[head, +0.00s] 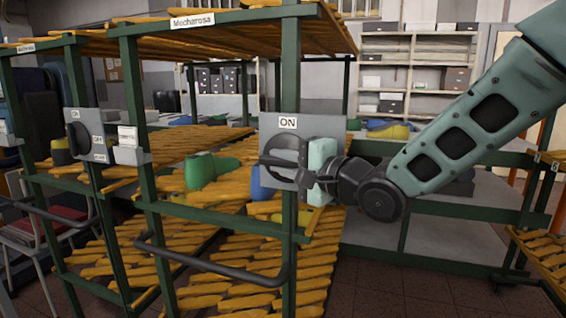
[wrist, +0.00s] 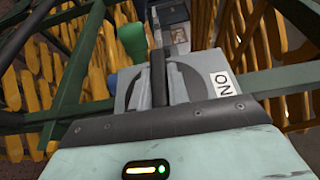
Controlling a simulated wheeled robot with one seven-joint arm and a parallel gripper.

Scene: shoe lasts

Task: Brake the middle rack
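The rack in the middle of the head view, signed "Mecharosa" (head: 192,21), has a green frame and several slatted shelves. A grey box (head: 309,122) on its front post carries a white "ON" label (head: 287,122) and a dark round knob (head: 283,157). The knob's bar lies about level in the head view; it shows upright in the wrist view (wrist: 158,78), with "ON" (wrist: 222,84) beside it. My gripper (head: 300,165) is at the box, its pale green body close to the knob. Its fingers are not clear against the knob, so I cannot tell whether they grip it.
Another rack stands at the left with its own grey box and dark knob (head: 78,141). A black bar handle (head: 215,268) projects low from the middle rack. Green (head: 200,171) and blue lasts sit on its shelf. A slatted rack (head: 540,262) edges in at right. Floor shows at lower right.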

